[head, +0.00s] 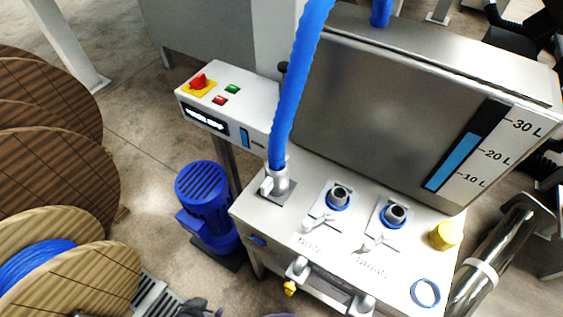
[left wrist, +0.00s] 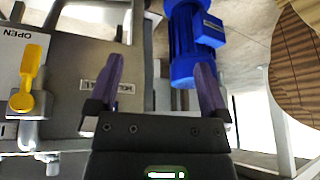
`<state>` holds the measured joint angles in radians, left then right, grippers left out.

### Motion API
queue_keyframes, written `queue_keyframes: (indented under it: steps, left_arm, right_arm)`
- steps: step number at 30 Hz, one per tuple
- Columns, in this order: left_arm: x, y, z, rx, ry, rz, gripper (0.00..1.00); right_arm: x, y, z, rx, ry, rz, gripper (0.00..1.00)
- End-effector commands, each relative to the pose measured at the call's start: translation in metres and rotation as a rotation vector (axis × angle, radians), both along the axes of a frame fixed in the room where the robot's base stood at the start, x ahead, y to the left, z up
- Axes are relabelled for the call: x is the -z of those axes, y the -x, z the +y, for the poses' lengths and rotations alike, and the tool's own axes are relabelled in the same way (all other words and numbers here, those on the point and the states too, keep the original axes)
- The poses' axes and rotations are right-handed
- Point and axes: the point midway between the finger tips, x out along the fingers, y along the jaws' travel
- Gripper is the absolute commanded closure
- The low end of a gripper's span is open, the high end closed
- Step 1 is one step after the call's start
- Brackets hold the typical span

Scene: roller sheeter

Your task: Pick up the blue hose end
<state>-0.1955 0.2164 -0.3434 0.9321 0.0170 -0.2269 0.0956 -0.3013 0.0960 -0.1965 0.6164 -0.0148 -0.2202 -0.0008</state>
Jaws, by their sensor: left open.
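The blue hose (head: 294,95) comes down from the top of the head view. Its lower end (head: 277,157) sits upright on the leftmost metal coupling (head: 279,182) of the machine's front shelf, which has a small lever. My left gripper (head: 236,312) shows only as dark purple fingertips at the bottom edge of the head view, below and in front of the shelf, apart from the hose end. In the left wrist view my left gripper (left wrist: 160,82) has its two purple fingers apart with nothing between them. The hose is not seen in that view. My right gripper is not seen.
Two blue-ringed ports (head: 338,197) (head: 395,214), a yellow cap (head: 445,235) and a blue ring (head: 425,292) are on the shelf. A yellow lever (left wrist: 28,83) is near the left gripper. A blue motor (head: 207,205) and wooden reels (head: 85,280) stand at left.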

Motion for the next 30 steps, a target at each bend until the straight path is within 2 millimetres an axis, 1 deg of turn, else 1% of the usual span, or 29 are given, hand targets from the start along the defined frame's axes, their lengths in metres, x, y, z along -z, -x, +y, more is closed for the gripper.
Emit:
queue_keyframes:
  steps: [1,2,3,5,6,8,9,11,12,15,16,17,19,21,26,30]
  left_arm:
    - [-0.007,-0.022,-0.003,0.016,0.012,-0.056,0.0]
    - [-0.013,-0.036,-0.006,0.027,0.023,-0.091,0.0]
    - [-0.023,-0.054,-0.011,0.043,0.037,-0.138,0.0]
    - [-0.04,-0.082,-0.02,0.072,0.067,-0.215,0.0]
    - [-0.055,-0.1,-0.029,0.094,0.091,-0.271,0.0]
    - [-0.079,-0.126,-0.043,0.133,0.134,-0.355,0.0]
    - [-0.097,-0.14,-0.055,0.165,0.167,-0.411,0.0]
    - [-0.127,-0.158,-0.075,0.216,0.225,-0.492,0.0]
    - [-0.146,-0.165,-0.089,0.252,0.266,-0.538,0.0]
    - [-0.186,-0.17,-0.117,0.327,0.355,-0.62,0.0]
    - [-0.193,-0.171,-0.122,0.34,0.373,-0.633,0.0]
    - [-0.197,-0.172,-0.127,0.349,0.385,-0.641,0.0]
    - [-0.196,-0.18,-0.136,0.357,0.398,-0.649,0.0]
    - [-0.191,-0.191,-0.144,0.356,0.398,-0.648,0.0]
    - [-0.18,-0.209,-0.158,0.355,0.398,-0.647,0.0]
    - [-0.166,-0.23,-0.175,0.356,0.397,-0.647,0.0]
  right_arm:
    - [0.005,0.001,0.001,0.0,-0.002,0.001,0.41]
    - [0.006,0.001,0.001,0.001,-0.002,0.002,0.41]
    - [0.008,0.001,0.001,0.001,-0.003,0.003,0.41]
    - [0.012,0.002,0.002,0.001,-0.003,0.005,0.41]
    - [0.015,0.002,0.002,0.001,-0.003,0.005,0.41]
    - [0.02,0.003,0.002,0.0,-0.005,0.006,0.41]
    - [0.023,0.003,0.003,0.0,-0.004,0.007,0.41]
    - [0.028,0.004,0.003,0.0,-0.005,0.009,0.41]
    - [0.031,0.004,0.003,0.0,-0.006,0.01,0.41]
    - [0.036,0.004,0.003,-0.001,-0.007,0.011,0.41]
    - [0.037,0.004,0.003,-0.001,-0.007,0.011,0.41]
    - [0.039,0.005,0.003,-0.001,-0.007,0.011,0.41]
    - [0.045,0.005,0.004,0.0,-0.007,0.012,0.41]
    - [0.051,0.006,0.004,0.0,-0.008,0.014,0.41]
    - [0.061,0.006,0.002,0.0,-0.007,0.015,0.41]
    - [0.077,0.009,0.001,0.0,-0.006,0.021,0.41]
